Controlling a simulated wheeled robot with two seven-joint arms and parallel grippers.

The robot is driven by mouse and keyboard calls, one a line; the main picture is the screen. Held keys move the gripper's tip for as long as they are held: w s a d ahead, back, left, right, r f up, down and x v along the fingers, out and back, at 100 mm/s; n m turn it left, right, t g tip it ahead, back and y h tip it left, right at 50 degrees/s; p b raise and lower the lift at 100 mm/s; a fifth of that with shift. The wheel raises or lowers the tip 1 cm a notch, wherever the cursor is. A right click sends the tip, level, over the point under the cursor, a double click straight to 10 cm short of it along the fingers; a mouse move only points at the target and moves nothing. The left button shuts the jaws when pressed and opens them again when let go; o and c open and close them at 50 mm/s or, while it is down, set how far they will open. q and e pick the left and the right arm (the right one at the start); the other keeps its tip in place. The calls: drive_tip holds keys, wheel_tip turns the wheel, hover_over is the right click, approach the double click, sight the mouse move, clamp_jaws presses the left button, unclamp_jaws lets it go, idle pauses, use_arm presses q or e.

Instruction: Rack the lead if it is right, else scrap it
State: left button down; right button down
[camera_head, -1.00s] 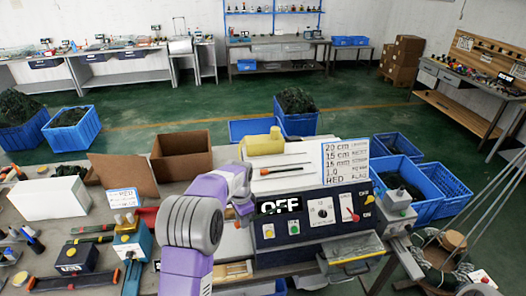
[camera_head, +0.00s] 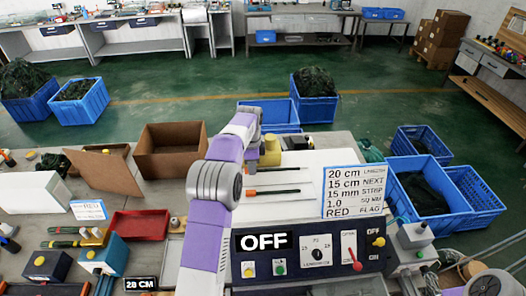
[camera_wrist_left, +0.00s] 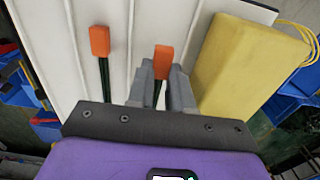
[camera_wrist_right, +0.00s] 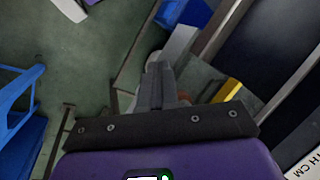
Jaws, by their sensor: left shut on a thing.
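My left gripper (camera_head: 256,152) is at the white grooved rack (camera_head: 310,160), beside the yellow block (camera_head: 271,150); my arm hides part of it. In the left wrist view its fingers (camera_wrist_left: 165,88) are shut on a dark lead with an orange end (camera_wrist_left: 162,62). The lead lies along the rack. I cannot tell whether it touches a groove. A second orange-ended lead (camera_wrist_left: 100,42) lies to its left, apart. The card (camera_head: 352,192) reads 20 cm, 15 cm, 15 mm, 1.0, RED flag. My right gripper (camera_wrist_right: 160,88) is shut and looks empty, off the bench.
The control panel (camera_head: 300,262) shows OFF. A red tray (camera_head: 138,225), an open cardboard box (camera_head: 173,150) and a white box (camera_head: 35,190) stand on the left. Blue crates (camera_head: 420,190) stand beyond the bench.

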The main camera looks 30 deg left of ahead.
use_arm(q)
drive_tip(key=shift+w, duration=0.1)
drive_tip(key=shift+s+r, duration=0.3)
drive_tip(key=shift+s, duration=0.35)
drive_tip(key=shift+w+f, duration=0.2)
drive_tip(key=shift+s+f, duration=0.1)
drive_tip(key=shift+f, duration=0.65)
drive_tip(key=shift+a+f+b, duration=0.1)
drive_tip(key=shift+f+b, duration=0.3)
drive_tip(key=shift+f, duration=0.35)
drive_tip(key=c, duration=0.9)
unclamp_jaws()
drive_tip(key=shift+c, duration=0.2)
drive_tip(key=shift+r, duration=0.1)
wheel_tip(320, 180, up, 8)
drive_tip(key=shift+f+p, duration=0.25)
drive_tip(key=shift+p, duration=0.05)
